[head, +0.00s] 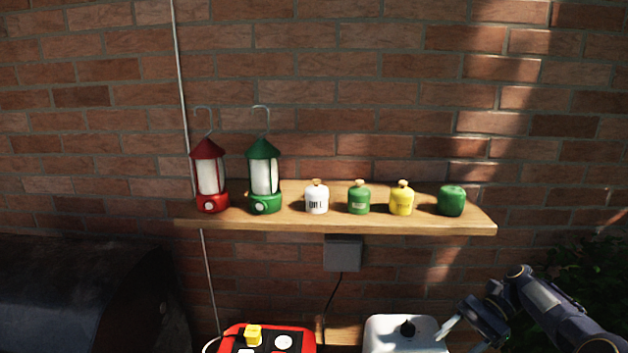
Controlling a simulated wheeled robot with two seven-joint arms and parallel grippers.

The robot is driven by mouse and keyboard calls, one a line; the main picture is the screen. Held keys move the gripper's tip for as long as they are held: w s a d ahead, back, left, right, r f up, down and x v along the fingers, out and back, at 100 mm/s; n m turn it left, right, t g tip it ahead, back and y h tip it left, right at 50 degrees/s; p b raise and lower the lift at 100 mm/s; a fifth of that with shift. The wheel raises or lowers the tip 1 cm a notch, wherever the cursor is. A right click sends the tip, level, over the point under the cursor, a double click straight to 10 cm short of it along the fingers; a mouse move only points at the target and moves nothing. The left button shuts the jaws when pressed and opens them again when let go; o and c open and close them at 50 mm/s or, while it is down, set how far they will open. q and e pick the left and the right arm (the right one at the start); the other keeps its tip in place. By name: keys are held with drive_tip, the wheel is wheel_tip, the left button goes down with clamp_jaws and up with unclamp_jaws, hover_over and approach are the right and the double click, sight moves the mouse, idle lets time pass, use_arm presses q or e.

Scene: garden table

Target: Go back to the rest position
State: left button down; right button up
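My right gripper (462,338) is at the lower right, with its arm coming in from the right edge. Its two fingertips look apart, with nothing seen between them. It is beside the right end of a white box (385,330) with a black knob, below the shelf. I cannot tell whether it touches the box. My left gripper is not in view.
A wooden shelf (340,226) on the brick wall holds a red lantern (208,178), a green lantern (264,178) and several small canisters (359,200). Below are a red tray (235,332) with a yellow piece and a dark rounded grill (80,290).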

drive_tip(key=s+a+r+n+t+h, duration=0.4)
drive_tip(key=s+a+r+n+h, duration=0.25)
drive_tip(key=s+r, duration=0.6)
drive_tip(key=s+a+f+n+t, duration=0.2)
drive_tip(key=s+f+t, duration=0.1)
drive_tip(key=s, duration=0.5)
drive_tip(key=s+a+f+n+t+b, duration=0.1)
drive_tip(key=s+a+f+n+t, duration=0.1)
drive_tip(key=s, duration=0.6)
drive_tip(key=shift+s+f+t+h, duration=0.4)
drive_tip(key=shift+f+h, duration=0.05)
drive_tip(key=shift+f, duration=0.45)
drive_tip(key=shift+n, duration=0.25)
drive_tip(key=shift+c, duration=0.4)
